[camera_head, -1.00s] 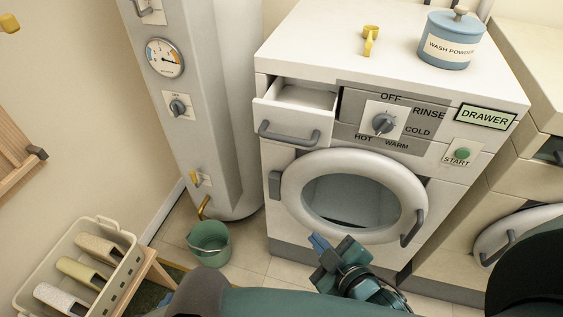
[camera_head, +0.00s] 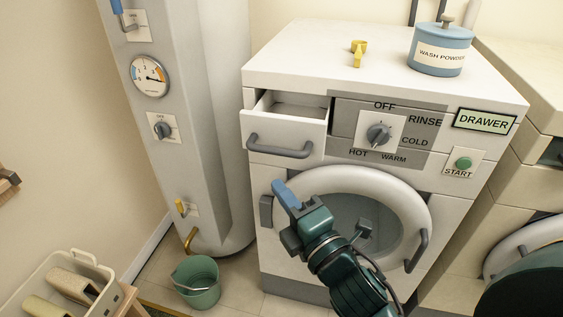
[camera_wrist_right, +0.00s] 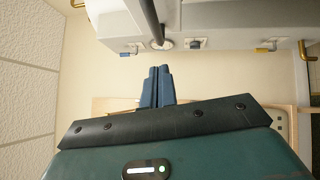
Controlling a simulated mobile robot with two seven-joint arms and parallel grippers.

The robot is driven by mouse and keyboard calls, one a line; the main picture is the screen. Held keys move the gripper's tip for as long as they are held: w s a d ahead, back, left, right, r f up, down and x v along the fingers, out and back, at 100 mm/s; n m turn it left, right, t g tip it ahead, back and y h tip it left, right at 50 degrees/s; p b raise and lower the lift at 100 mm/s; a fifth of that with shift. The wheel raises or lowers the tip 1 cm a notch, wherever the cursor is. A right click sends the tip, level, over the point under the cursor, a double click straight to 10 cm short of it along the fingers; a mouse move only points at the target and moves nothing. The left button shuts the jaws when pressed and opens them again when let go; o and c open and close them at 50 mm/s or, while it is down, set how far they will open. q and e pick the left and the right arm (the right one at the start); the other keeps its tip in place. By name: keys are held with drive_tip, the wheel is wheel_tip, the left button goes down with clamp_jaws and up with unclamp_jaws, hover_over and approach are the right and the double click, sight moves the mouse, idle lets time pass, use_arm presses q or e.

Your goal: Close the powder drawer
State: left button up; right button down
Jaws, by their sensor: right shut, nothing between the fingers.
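The powder drawer (camera_head: 272,133) at the upper left of the washing machine front (camera_head: 345,170) is pulled out, with its inside showing. It has a grey bar handle (camera_head: 280,147). My right gripper (camera_head: 284,192) is below the drawer handle, in front of the round door, with its blue fingers pointing up and left. The fingers are shut and empty, apart from the handle in the picture. In the right wrist view, the shut blue fingers (camera_wrist_right: 157,88) show in the middle. My left gripper is not in view.
A blue wash powder jar (camera_head: 440,50) and a yellow object (camera_head: 358,52) stand on the machine top. A tall grey boiler (camera_head: 190,130) stands left of the machine. A green bucket (camera_head: 197,283) and a basket (camera_head: 60,285) are at lower left.

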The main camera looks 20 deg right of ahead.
sight(301, 146)
drive_tip(key=w, duration=0.3)
drive_tip(key=w+d+r+p, duration=0.1)
drive_tip(key=w, duration=0.1)
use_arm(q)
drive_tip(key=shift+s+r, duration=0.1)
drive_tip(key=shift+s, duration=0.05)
use_arm(e)
drive_tip(key=shift+w+d, duration=0.3)
drive_tip(key=shift+w, duration=0.1)
drive_tip(key=shift+w+d, duration=0.15)
drive_tip(key=shift+w, duration=0.1)
drive_tip(key=w+d, duration=0.1)
drive_tip(key=w, duration=0.1)
drive_tip(key=w+d+p, duration=0.1)
drive_tip(key=w+d, duration=0.1)
drive_tip(key=w, duration=0.1)
drive_tip(key=w+d+p, duration=0.1)
drive_tip(key=w+d, duration=0.1)
drive_tip(key=shift+w, duration=0.25)
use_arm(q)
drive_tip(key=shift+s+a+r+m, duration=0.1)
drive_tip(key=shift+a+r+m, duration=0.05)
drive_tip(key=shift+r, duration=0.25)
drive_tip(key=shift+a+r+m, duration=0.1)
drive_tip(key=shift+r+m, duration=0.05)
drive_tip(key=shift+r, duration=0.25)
use_arm(e)
drive_tip(key=shift+w+d+r, duration=0.15)
drive_tip(key=shift+d+r, duration=0.05)
drive_tip(key=shift+d, duration=0.1)
